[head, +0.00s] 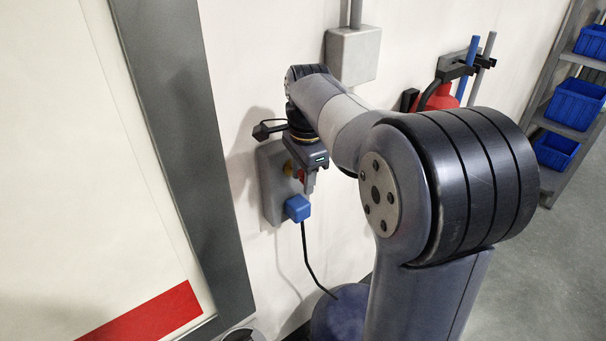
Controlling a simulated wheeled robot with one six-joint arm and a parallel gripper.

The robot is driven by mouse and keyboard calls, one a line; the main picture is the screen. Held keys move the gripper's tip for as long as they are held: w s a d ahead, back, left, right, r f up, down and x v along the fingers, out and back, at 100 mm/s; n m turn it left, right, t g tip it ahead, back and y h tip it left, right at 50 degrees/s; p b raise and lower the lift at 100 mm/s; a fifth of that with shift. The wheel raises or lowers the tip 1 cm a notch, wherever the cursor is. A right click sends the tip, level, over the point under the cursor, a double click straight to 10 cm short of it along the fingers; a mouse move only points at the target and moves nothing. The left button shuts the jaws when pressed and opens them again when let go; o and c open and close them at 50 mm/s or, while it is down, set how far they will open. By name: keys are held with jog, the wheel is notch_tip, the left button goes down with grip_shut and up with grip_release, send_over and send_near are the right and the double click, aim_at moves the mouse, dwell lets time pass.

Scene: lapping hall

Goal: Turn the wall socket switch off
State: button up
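The wall socket (268,190) is a grey box on the pale wall, left of the picture's middle. A blue plug (297,208) sits at its lower front, with a black cable hanging from it. A small yellow part (287,168) and a bit of red-orange (302,175) show at its upper front, partly behind my gripper. I cannot make out the switch or its position. My gripper (309,184) is in front of the socket's upper right side, just above the plug. Its fingers are small and overlap in this view; contact and opening cannot be told.
A grey junction box (353,56) with conduits is above the arm. A red extinguisher (440,97) and a bracket holding a blue rod (467,70) are on the wall to the right. Shelving with blue bins (576,103) stands far right. A dark-framed board (180,130) borders the socket's left.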

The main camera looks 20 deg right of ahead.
grip_shut()
dwell(0.4)
jog(key=shift+a, duration=0.1)
jog(key=h+b, duration=0.1)
jog(key=t+h+b, duration=0.1)
jog(key=f+h+b, duration=0.1)
jog(key=h+b, duration=0.1)
jog(key=shift+s+a+t, duration=0.1)
jog(key=shift+a+t, duration=0.15)
jog(key=shift+t, duration=0.05)
jog(key=h+b, duration=0.1)
jog(key=b, duration=0.1)
jog(key=shift+f+t+h+b, duration=0.1)
jog(key=shift+t+h+b, duration=0.2)
jog(key=shift+t+h, duration=0.1)
jog(key=shift+h+b, duration=0.4)
jog(key=shift+b, duration=0.25)
